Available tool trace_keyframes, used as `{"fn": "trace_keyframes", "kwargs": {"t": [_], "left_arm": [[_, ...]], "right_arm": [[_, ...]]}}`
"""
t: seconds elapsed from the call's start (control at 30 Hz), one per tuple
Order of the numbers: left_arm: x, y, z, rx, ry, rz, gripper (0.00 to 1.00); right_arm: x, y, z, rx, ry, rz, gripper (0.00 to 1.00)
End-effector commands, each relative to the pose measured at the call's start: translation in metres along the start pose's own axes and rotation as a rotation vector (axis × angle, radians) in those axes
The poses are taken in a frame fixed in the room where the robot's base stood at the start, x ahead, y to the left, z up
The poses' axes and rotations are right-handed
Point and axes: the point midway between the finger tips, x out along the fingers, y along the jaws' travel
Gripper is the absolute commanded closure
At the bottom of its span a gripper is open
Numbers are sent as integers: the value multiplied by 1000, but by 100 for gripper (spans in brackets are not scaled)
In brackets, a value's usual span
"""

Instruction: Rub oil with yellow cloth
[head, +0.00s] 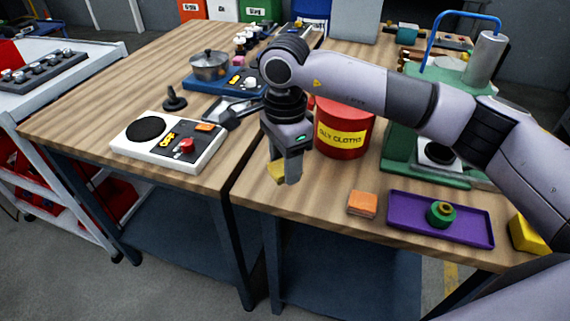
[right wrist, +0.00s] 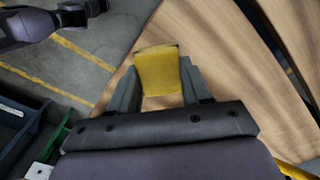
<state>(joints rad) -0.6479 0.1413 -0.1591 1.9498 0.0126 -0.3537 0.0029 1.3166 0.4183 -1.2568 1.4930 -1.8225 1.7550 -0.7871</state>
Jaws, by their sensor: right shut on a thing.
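My right gripper (head: 285,173) is shut on the yellow cloth (head: 275,171) and holds it above the front of the wooden table, near the seam between two tabletops. In the right wrist view the yellow cloth (right wrist: 158,71) is a small square pad between the two fingers of the right gripper (right wrist: 156,88). I cannot make out any oil in these views. My left arm shows at the top left of the right wrist view, with its left gripper (right wrist: 88,8) small and partly cut off; its jaws are unclear. It does not stand out in the head view.
A red oily-cloths can (head: 343,142) stands behind the right gripper. An orange pad (head: 362,204) and a purple tray (head: 413,225) with a green ring part (head: 441,214) lie to the right. A green machine (head: 400,157) stands behind. A white control box (head: 150,155) is left.

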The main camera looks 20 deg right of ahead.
Motion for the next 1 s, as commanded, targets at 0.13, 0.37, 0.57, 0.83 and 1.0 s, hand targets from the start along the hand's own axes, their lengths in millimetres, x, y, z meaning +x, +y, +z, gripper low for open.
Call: {"fn": "trace_keyframes", "kwargs": {"t": [0.13,0.37,0.57,0.83,1.0], "left_arm": [[-5,0,-7,0,0,0,36],[-6,0,-8,0,0,0,36],[-6,0,-8,-1,0,1,36],[-6,0,-8,-1,-1,1,36],[-6,1,-7,-2,-2,1,36]], "right_arm": [[-16,1,0,2,0,-1,76],[-20,1,1,3,0,1,76],[-20,1,0,3,0,0,76],[-20,1,0,3,0,0,76],[-20,1,0,4,0,0,76]]}}
